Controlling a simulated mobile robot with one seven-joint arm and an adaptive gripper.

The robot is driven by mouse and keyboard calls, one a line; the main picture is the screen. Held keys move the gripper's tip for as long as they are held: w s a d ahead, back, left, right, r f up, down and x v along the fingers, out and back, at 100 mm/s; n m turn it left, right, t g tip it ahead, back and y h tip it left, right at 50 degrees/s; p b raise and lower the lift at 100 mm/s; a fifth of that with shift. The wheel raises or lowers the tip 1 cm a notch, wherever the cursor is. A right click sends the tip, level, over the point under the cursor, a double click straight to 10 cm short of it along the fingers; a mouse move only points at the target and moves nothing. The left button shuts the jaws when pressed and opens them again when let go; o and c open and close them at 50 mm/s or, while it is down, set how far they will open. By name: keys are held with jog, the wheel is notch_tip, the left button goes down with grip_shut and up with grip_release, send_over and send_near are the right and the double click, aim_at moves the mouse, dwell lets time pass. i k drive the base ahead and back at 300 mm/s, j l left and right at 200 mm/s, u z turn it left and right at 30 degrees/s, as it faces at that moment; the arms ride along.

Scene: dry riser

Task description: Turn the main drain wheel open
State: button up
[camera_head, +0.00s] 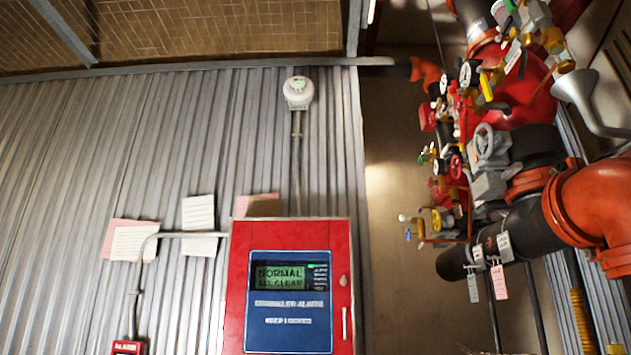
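A cluster of valves and pipework fills the right side of the head view. A grey handwheel (487,142) sits on a grey valve body (489,182) beside the large dark pipe. A smaller red wheel (456,167) is just to its left among small brass fittings. Yellow-handled levers (486,86) and round gauges (466,74) are above. No label I can read shows which wheel is the main drain, and I cannot tell how far either is turned. My gripper is not in view.
A red alarm panel (340,230) reading "NORMAL ALL CLEAR" is mounted at the lower centre on a corrugated wall (60,170). Orange-red pipe (600,205) and a grey funnel-shaped part (578,88) stick out at the right. Tags (499,282) hang below the dark pipe.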

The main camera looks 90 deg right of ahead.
aim_at(455, 167)
jog(key=z, duration=1.55)
